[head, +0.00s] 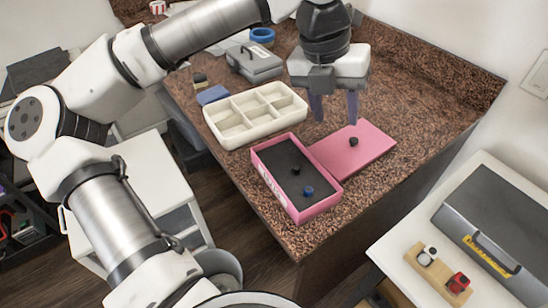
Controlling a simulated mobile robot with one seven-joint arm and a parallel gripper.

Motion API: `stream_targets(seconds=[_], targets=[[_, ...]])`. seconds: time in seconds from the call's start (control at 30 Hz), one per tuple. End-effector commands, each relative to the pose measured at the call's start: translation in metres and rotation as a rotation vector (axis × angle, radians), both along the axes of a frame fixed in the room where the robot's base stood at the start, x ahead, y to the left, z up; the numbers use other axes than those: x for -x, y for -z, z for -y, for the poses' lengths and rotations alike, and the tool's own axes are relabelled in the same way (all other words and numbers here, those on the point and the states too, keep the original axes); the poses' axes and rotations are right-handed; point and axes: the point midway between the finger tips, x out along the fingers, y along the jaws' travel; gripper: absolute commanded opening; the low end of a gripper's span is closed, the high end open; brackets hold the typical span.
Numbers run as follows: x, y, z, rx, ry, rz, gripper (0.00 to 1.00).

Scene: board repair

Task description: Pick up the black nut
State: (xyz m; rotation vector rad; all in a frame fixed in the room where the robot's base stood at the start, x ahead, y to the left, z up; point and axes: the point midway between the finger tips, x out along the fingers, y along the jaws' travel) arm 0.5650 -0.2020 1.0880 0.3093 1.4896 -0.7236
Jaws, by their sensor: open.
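A small black round piece (353,142), which looks like a nut, lies on the flat pink lid or panel (376,150). Another small black piece (296,169) lies in the open pink box (326,205), on its dark floor. I cannot tell from their shapes which one is the black nut. A blue nut-like piece (308,191) lies nearer in the same box. My gripper (334,112) points down above the counter, its two purple fingers apart with nothing between them. It is behind the pink panel in the picture, close to the piece on it.
A cream compartment tray (243,137) stands left of the box on the speckled counter (420,100). A grey case (254,62), a blue ring (262,36) and a blue block (212,95) are behind it. The counter right of the panel is clear. A grey toolbox (490,230) stands on a white side table.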

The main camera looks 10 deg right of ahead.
Motion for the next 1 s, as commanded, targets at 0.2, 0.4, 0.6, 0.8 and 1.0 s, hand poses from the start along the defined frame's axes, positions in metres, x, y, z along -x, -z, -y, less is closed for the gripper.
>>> stream_targets(seconds=[0.2,0.4,0.6,0.8,1.0], targets=[[-0.030,0.019,-0.033,-0.245,-0.142,0.056,0.44],[-0.031,0.048,-0.035,-0.259,-0.147,0.056,0.44],[-0.031,0.086,-0.034,-0.256,-0.147,0.055,0.44],[-0.030,0.104,-0.034,-0.255,-0.146,0.058,0.44],[-0.027,0.123,-0.033,-0.254,-0.144,0.052,0.44]])
